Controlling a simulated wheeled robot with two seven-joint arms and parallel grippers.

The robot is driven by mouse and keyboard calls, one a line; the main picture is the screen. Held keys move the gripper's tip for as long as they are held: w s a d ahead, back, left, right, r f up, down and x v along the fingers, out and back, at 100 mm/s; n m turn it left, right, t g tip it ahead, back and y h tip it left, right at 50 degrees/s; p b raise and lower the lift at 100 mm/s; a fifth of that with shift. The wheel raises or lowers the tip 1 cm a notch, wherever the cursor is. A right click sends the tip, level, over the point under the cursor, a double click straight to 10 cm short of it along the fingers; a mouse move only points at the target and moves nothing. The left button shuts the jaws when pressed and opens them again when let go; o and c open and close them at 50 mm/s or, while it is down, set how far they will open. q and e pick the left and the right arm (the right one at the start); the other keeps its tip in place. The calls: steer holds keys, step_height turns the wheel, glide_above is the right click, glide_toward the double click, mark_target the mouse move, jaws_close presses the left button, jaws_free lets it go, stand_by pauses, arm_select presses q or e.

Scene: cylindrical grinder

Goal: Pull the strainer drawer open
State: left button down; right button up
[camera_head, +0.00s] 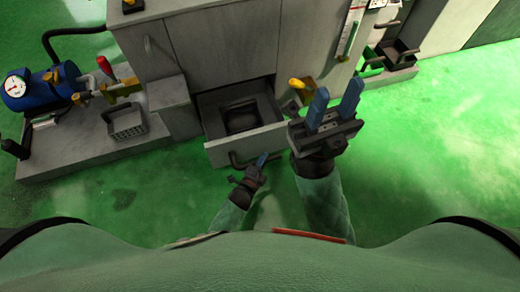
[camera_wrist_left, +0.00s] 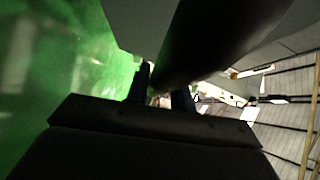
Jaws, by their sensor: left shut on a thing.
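The strainer drawer (camera_head: 247,144) is a grey box drawer low in the middle of the grey cabinet. It stands out from the cabinet front, and a dark square recess shows inside it. A dark bar handle (camera_head: 238,161) is on its front. My left gripper (camera_head: 262,160) is at this handle, low in front of the drawer. In the left wrist view its fingers (camera_wrist_left: 162,92) are closed around a thick dark bar (camera_wrist_left: 205,40), the handle. My right gripper (camera_head: 335,103) is raised to the right of the drawer, its two blue fingers apart and nothing between them.
A yellow-handled valve (camera_head: 298,84) sits on the cabinet just right of the drawer, close to my right gripper. A blue motor (camera_head: 45,88) with a gauge and a small grey basket (camera_head: 127,122) stand on the left plinth. The green floor (camera_head: 430,160) is clear at right.

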arm_select(q)
steer(key=shift+s+d, duration=0.15)
steer(key=shift+s, duration=0.35)
steer(key=c, duration=1.2)
jaws_free()
steer(key=p+v, duration=0.1)
steer(key=v, duration=0.6)
steer(key=shift+s, duration=0.35)
